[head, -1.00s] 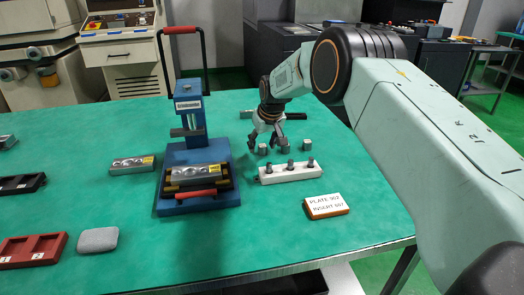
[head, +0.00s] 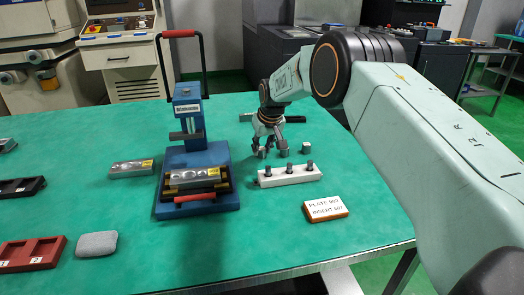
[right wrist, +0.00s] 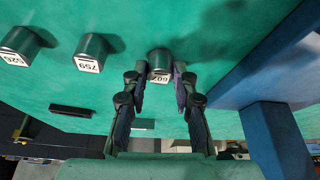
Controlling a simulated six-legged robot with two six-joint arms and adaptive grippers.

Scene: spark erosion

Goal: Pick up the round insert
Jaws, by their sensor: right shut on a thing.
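My right gripper (head: 264,149) is shut on a round grey insert (head: 262,154), the one of the row closest to the blue press. In the right wrist view the gripped insert (right wrist: 160,62) shows a white number label, upside down, that seems to read 607, between the two fingertips (right wrist: 159,80). I cannot tell whether it is off the table. Two more inserts (head: 284,153) (head: 306,148) stand to its right; in the right wrist view they carry labels like 759 (right wrist: 92,52) and 520 (right wrist: 24,44). My left gripper is not in view.
A white block with dark pegs (head: 290,177) lies just in front. The blue press (head: 220,200) stands left, holding a metal plate (head: 197,177). A card (head: 325,208) reads PLATE 902, INSERT 607. A dark bar (head: 292,119) lies behind. Open green tabletop lies in front.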

